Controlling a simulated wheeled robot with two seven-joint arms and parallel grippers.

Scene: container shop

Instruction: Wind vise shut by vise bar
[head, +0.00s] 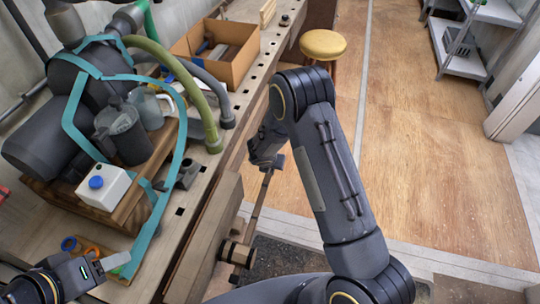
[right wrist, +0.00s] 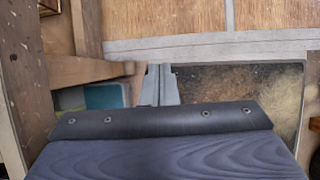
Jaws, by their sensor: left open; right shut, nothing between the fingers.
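The wooden vise jaw (head: 205,238) runs along the front of the workbench (head: 225,145). The round vise screw head (head: 237,253) sticks out from it at the lower middle of the head view. A thin brown bar (head: 258,205), which looks like the vise bar, slants up from near the screw head towards my right gripper (head: 274,160). My right gripper is shut and empty at the bar's upper end; I cannot tell whether they touch. Its closed fingers also show in the right wrist view (right wrist: 158,85). My left gripper (head: 108,268) is open, low at the left over the bench.
A yellow stool (head: 323,45) stands beyond my right arm. The wooden floor (head: 440,170) at the right is clear.

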